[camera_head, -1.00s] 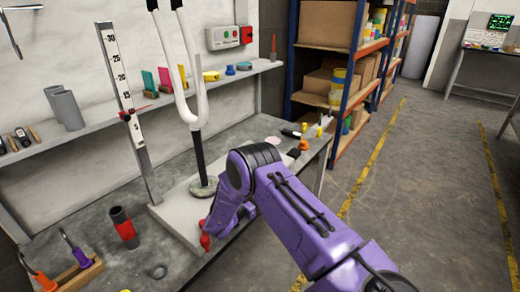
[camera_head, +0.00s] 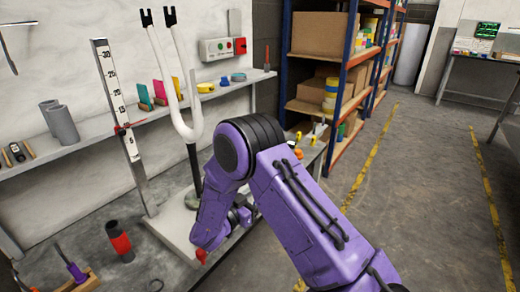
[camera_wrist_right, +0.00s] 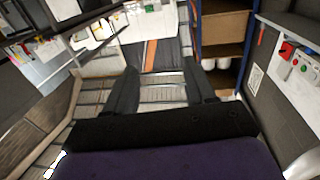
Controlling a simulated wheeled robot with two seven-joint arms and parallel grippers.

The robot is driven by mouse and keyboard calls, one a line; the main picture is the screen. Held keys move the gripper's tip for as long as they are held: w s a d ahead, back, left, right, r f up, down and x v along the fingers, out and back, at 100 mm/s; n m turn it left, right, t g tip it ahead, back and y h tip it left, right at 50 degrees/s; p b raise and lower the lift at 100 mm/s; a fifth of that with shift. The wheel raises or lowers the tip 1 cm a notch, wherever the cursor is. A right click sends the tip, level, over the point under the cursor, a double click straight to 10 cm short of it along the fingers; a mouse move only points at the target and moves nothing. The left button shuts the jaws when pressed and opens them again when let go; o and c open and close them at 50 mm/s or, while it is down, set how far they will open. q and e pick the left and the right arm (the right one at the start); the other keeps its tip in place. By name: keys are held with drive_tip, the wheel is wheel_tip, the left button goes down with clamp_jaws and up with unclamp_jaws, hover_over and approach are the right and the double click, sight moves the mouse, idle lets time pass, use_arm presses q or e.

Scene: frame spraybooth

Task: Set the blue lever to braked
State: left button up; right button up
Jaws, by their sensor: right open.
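I cannot make out a blue lever in either view; my right arm hides part of the bench's right side in the head view. A white fork (camera_head: 188,125) stands upright on a dark post on the pale base plate (camera_head: 168,232). A red knob (camera_head: 201,256) shows at the front edge beside my right arm. My right gripper (camera_wrist_right: 162,88) is open in the wrist view, with nothing seen between its two dark fingers. In the head view its fingers are hidden behind my arm. My left gripper is not in view.
A white scale (camera_head: 118,95) with a red pointer stands left of the fork. A red-and-black cylinder (camera_head: 120,242) stands on the bench. The wall shelf (camera_head: 95,131) holds small parts, below a button box (camera_head: 222,47). A storage rack (camera_head: 343,80) stands behind; the right floor is clear.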

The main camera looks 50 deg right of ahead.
drive_tip(key=s+a+r, duration=0.3)
drive_tip(key=s+a, duration=0.1)
drive_tip(key=a, duration=0.1)
drive_tip(key=shift+s, duration=0.4)
drive_tip(key=shift+c, duration=0.4)
